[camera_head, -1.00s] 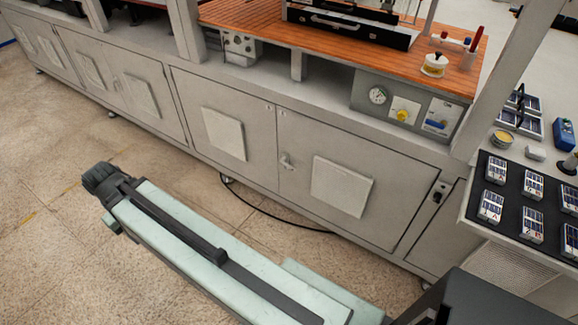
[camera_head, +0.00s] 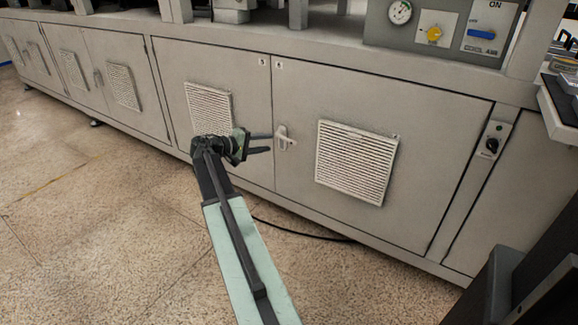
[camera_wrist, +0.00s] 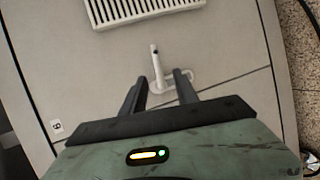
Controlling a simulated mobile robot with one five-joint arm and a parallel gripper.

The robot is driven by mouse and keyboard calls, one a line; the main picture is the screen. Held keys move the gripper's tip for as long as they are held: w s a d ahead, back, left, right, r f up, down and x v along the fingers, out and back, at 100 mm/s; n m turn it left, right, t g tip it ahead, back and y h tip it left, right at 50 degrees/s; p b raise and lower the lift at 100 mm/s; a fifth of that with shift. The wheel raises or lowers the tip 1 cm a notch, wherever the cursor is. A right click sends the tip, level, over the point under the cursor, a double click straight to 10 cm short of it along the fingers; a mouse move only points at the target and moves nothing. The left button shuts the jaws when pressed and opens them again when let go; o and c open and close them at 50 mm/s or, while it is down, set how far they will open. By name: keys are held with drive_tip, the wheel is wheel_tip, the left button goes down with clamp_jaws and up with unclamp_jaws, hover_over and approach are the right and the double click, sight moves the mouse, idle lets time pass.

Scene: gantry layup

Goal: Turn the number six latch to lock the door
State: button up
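The number six latch (camera_head: 284,139) is a small pale handle at the left edge of the door labelled 6 (camera_head: 440,130), beside the seam with door 5. The door looks closed, flush with the cabinet front. In the wrist view the latch (camera_wrist: 156,66) has a thin straight arm and a rounded loop near the seam. My gripper (camera_head: 270,143) is open and points at the latch from the left in the head view. In the wrist view its two dark fingers (camera_wrist: 162,82) are on either side of the latch's lower part; contact cannot be told.
Door 6 has a louvred vent (camera_head: 356,160); door 5 (camera_head: 215,70) has another (camera_head: 209,108). A black knob switch (camera_head: 492,145) sits right of door 6. A control panel (camera_head: 440,25) is above. A black cable (camera_head: 300,229) lies on the open floor below.

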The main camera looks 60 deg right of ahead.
sight(286, 139)
drive_tip(key=shift+h, duration=0.3)
drive_tip(key=b+x, duration=0.1)
drive_tip(key=x, duration=0.4)
drive_tip(key=b+x, duration=0.1)
drive_tip(key=x, duration=0.4)
drive_tip(key=shift+s+d, duration=0.2)
drive_tip(key=shift+s, duration=0.15)
clamp_jaws()
idle(0.6)
